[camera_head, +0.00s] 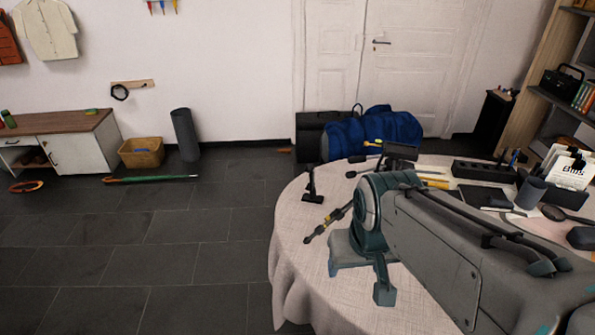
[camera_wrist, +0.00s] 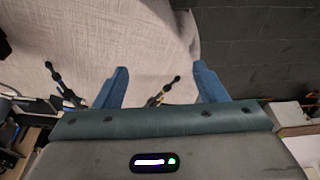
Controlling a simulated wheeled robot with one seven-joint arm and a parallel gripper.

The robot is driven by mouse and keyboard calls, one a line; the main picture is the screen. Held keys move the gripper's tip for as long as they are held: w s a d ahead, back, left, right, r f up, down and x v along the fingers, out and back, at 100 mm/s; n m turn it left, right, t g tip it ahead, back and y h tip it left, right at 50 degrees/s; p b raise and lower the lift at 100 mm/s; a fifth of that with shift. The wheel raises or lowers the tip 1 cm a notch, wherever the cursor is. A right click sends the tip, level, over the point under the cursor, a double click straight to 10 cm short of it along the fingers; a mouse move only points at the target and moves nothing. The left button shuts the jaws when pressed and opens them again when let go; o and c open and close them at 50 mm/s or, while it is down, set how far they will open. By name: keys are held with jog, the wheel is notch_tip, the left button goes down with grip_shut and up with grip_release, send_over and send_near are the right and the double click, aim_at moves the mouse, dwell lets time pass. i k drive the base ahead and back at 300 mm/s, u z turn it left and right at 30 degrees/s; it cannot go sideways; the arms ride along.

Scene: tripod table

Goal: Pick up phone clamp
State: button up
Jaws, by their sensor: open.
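A small black upright piece with a flat foot, which looks like the phone clamp (camera_head: 312,188), stands near the left edge of the round table (camera_head: 310,250). I cannot pick it out for certain in the wrist view. My gripper (camera_head: 366,280) is over the table, to the right of and nearer than this piece. In the wrist view the two blue fingers of my gripper (camera_wrist: 160,70) are spread apart with nothing held. A black tripod leg with a yellow part (camera_wrist: 163,92) shows between them. The tripod (camera_head: 328,225) lies beside my gripper in the head view, partly hidden by my arm.
Behind my arm the table holds a black power strip (camera_head: 486,172), a dark cup (camera_head: 530,192) and a card holder (camera_head: 566,168). A blue bag (camera_head: 375,132) is on the floor beyond. The table's front left is bare cloth.

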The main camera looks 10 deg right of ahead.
aim_at(311, 197)
jog(key=u, duration=1.15)
jog(key=i, duration=2.15)
jog(key=z, duration=3.05)
